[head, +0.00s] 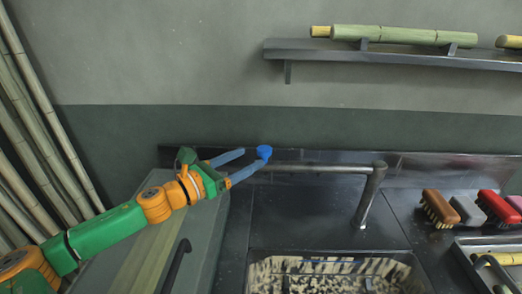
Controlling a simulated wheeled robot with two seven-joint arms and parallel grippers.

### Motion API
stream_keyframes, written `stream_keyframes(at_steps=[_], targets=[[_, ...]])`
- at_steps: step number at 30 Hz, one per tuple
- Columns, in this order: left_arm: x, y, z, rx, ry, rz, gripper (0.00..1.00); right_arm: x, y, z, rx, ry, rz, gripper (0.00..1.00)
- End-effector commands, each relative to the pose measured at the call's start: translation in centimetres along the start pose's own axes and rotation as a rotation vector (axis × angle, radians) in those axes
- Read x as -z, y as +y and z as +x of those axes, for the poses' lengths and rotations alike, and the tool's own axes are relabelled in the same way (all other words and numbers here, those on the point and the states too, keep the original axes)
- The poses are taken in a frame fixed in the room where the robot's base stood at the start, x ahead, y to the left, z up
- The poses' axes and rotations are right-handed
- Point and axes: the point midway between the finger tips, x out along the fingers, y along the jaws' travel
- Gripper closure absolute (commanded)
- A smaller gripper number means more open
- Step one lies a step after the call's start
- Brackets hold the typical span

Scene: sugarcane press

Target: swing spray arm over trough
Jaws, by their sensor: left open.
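The spray arm (320,168) is a thin grey horizontal pipe at the top of an upright post (369,200) behind the trough. The trough (300,253) is sunk in the counter at the bottom centre and holds pale and dark speckled matter. The pipe lies behind the trough, not above it. My right gripper is not in view.
Brushes and a grey block (467,210) stand at the right, behind a metal tray (462,250). A wall shelf (400,55) holds green cane (390,35). Tall canes (45,125) lean at the left. A dark curved handle (177,262) rises near my arm. The counter between post and gripper is clear.

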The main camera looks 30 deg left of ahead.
Motion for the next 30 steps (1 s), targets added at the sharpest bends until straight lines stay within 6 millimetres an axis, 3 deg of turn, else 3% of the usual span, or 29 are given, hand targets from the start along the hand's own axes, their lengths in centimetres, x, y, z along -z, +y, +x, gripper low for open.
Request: stream_keyframes(at_steps=[6, 15, 27, 30], targets=[[-0.8, 0.0, 2.1, 0.001, -0.004, -0.001, 0.25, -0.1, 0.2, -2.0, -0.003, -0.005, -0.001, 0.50], [-0.5, -0.1, 5.4, 0.001, -0.001, -0.002, 0.25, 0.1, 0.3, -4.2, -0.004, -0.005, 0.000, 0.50], [-0.1, -0.2, 6.3, 0.004, 0.002, 0.001, 0.25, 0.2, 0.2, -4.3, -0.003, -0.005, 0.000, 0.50], [-0.1, -0.2, 6.3, 0.004, 0.002, 0.001, 0.49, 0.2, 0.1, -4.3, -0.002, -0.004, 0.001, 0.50]])
